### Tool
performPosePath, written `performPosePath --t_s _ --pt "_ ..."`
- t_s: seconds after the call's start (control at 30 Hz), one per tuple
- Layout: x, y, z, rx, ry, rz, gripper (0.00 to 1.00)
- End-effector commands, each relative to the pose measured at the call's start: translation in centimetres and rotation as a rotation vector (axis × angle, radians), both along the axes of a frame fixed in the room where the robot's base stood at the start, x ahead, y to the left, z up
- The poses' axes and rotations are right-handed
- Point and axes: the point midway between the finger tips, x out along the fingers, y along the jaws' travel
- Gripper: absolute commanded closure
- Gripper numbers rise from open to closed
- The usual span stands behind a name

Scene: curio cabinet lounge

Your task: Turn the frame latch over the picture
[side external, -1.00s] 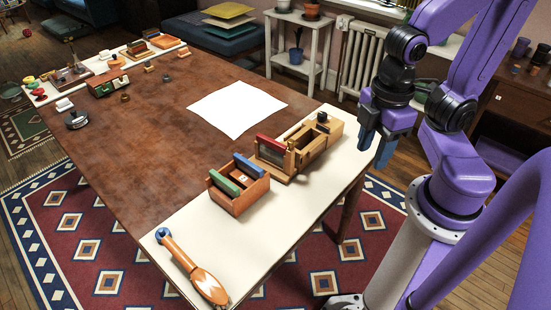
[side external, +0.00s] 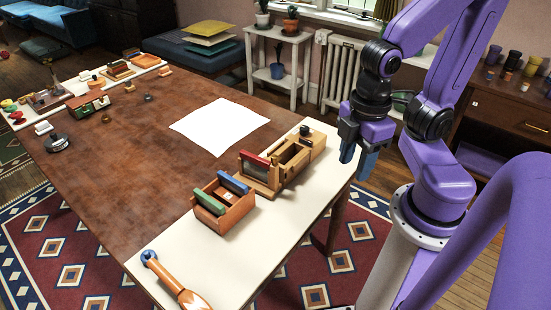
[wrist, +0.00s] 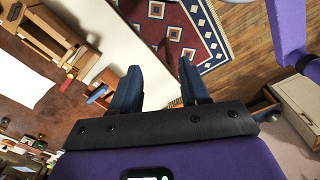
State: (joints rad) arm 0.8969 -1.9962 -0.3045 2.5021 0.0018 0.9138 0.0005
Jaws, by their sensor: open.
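A wooden device (side external: 290,160) stands on the cream strip of the table, with a red-topped dark panel (side external: 254,166) at its left end. A small upright piece beside this panel may be the latch; its turn is too small to tell. I cannot make out a picture in it. My gripper (side external: 357,160) is open and empty, above and right of the device, apart from it.
A wooden tray (side external: 226,214) with green and blue bars stands left of the device. An orange-handled tool (side external: 180,285) lies at the front. A white sheet (side external: 220,125) lies on the brown table (side external: 130,170). Small objects line the far left strip. A radiator (side external: 345,80) stands behind.

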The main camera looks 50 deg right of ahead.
Motion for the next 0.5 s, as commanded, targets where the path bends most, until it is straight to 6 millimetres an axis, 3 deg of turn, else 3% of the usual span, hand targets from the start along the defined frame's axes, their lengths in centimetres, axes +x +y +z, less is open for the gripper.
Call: performPosePath --t_s 0.27,0.5 --pt "0.1 0.0 -0.1 -0.006 0.001 0.002 0.56" --pt "1.8 0.2 -2.4 -0.202 0.015 0.068 0.56"
